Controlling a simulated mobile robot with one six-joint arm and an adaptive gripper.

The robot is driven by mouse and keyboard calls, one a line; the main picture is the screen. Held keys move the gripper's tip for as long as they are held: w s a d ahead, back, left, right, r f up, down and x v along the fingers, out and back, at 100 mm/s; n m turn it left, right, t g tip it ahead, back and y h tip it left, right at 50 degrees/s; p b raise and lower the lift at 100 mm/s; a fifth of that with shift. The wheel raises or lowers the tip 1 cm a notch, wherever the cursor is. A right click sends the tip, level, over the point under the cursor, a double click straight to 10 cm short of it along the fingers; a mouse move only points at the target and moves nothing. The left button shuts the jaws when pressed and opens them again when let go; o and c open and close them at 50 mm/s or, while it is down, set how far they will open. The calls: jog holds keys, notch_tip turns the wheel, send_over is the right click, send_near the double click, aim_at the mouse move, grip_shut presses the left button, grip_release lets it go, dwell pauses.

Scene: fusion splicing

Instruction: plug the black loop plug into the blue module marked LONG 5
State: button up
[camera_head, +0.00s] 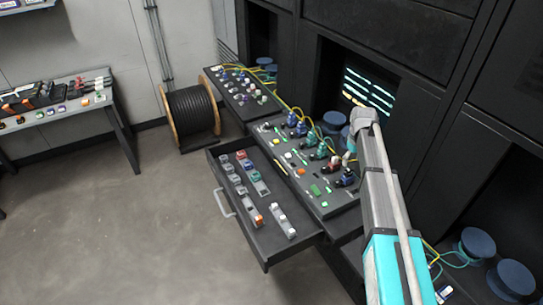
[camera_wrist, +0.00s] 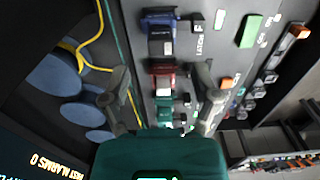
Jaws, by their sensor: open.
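My gripper (camera_wrist: 160,98) is open and empty above the control panel; in the wrist view its two grey fingers stand apart. In the head view my arm hides most of it. Between and beyond the fingers are a red module (camera_wrist: 162,82) and a blue module (camera_wrist: 160,38), with smaller dark parts near the red one. More blue modules show on the panel in the head view (camera_head: 291,119). No LONG 5 marking is readable. A small black part (camera_wrist: 197,19) sits beside the blue module; I cannot tell whether it is the black loop plug.
An open drawer (camera_head: 262,252) holds grey, red, green and white-orange parts. The panel (camera_head: 322,203) carries other modules and a green block (camera_head: 315,190). Yellow cables (camera_wrist: 98,25) and blue discs (camera_wrist: 55,75) lie beside the panel. A cable reel (camera_head: 190,115) stands behind; the floor in front is clear.

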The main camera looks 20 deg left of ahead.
notch_tip(320, 180, up, 2)
jog(key=shift+p, duration=0.65)
jog(key=s+a, duration=0.7)
jog(key=a, duration=0.6)
jog(key=s+a, duration=0.7)
jog(key=a, duration=0.6)
jog(key=shift+f, duration=0.25)
jog(key=shift+s+d, duration=0.1)
jog(key=s+d+f+m+b, duration=0.1)
jog(key=d+m, duration=0.2)
jog(key=d, duration=1)
jog(key=d+f+m+b, duration=0.1)
jog(key=d+m+b, duration=0.1)
jog(key=d, duration=1.2)
jog(key=s+d+f+m+b, duration=0.1)
jog(key=s+d, duration=0.4)
jog(key=d, duration=0.5)
jog(key=s+d+f+m+b, duration=0.1)
jog(key=s+d+m, duration=0.3)
jog(key=d, duration=0.7)
jog(key=shift+s+d+f, duration=0.25)
jog(key=shift+s+d, duration=0.05)
jog(key=shift+s, duration=0.55)
jog(key=shift+c, duration=0.2)
